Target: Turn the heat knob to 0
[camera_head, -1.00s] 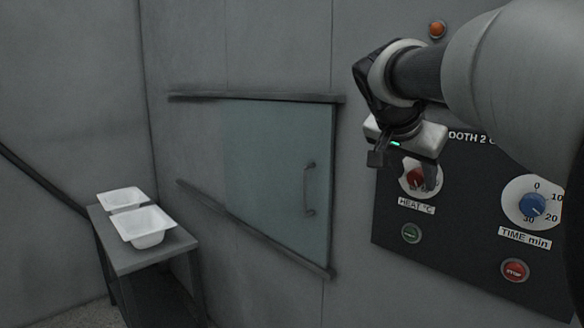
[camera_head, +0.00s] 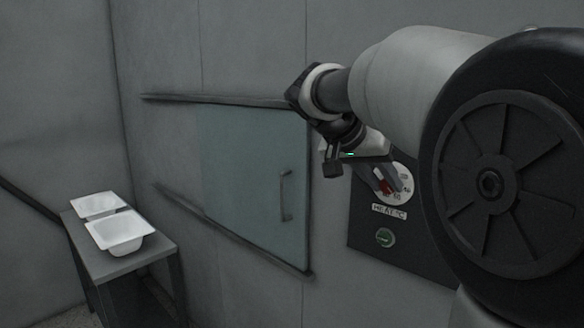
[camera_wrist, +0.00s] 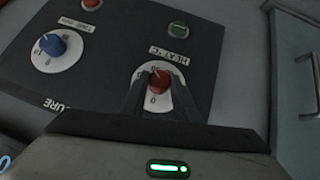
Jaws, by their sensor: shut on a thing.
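The red heat knob (camera_wrist: 158,93) sits on a white dial on the dark control panel, above the label "HEAT °C" in the head view. In the wrist view it is between the two fingers of my gripper (camera_wrist: 157,88). My gripper is shut on the knob. In the head view my gripper (camera_head: 384,188) reaches the panel from the upper left and covers part of the knob (camera_head: 385,187) and dial.
A blue time knob (camera_wrist: 55,45), a green button (camera_wrist: 177,30) and a red button (camera_wrist: 91,4) are on the same panel. A sliding glass door (camera_head: 245,170) with a handle is left of the panel. White tubs (camera_head: 115,232) stand on a grey table (camera_head: 125,262).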

